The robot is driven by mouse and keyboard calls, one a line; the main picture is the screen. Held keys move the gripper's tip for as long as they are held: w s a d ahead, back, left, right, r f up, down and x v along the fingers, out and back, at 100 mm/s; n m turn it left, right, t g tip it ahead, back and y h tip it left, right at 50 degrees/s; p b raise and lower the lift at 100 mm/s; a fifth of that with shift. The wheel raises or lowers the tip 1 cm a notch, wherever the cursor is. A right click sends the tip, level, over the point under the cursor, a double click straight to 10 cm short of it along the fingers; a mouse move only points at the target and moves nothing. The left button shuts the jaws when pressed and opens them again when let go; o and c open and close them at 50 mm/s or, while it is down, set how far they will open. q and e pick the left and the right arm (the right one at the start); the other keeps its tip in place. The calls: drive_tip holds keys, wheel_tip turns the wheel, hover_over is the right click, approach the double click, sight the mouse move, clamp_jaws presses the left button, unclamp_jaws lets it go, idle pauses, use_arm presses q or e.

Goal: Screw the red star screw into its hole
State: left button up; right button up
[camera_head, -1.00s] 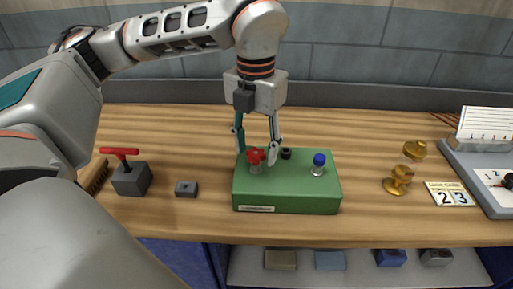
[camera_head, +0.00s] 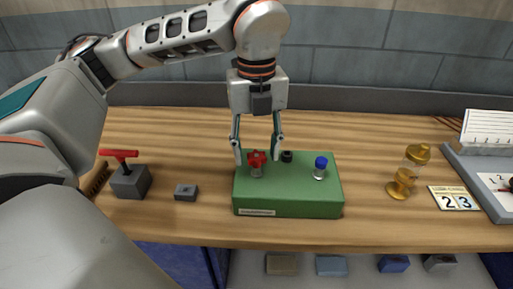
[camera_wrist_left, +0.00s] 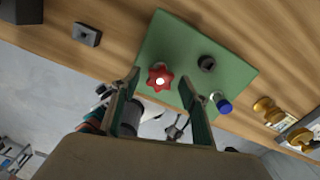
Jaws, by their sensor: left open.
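The red star screw (camera_head: 256,160) stands upright on the left part of the green block (camera_head: 290,207). Its red star head sits on a silver shank above the block's top. My left gripper (camera_head: 257,157) points down over it, open, with one finger on each side of the red head. In the left wrist view the star head (camera_wrist_left: 160,77) lies between the spread fingers (camera_wrist_left: 163,85), nearer the left one; I cannot tell whether either touches it. The screw's hole is hidden under it. My right gripper is not in view.
A grey block with a red T-handle (camera_head: 129,177) and a small grey block (camera_head: 186,191) lie left. A brass piece (camera_head: 405,172) stands right.

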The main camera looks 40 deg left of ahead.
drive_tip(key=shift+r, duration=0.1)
use_arm(q)
drive_tip(key=c, duration=1.2)
drive_tip(key=m+p, duration=0.2)
drive_tip(key=shift+r+m, duration=0.2)
drive_tip(key=shift+m, duration=0.1)
drive_tip(key=shift+f+m, duration=0.1)
drive_tip(key=shift+m, duration=0.8)
drive_tip(key=shift+f, duration=0.1)
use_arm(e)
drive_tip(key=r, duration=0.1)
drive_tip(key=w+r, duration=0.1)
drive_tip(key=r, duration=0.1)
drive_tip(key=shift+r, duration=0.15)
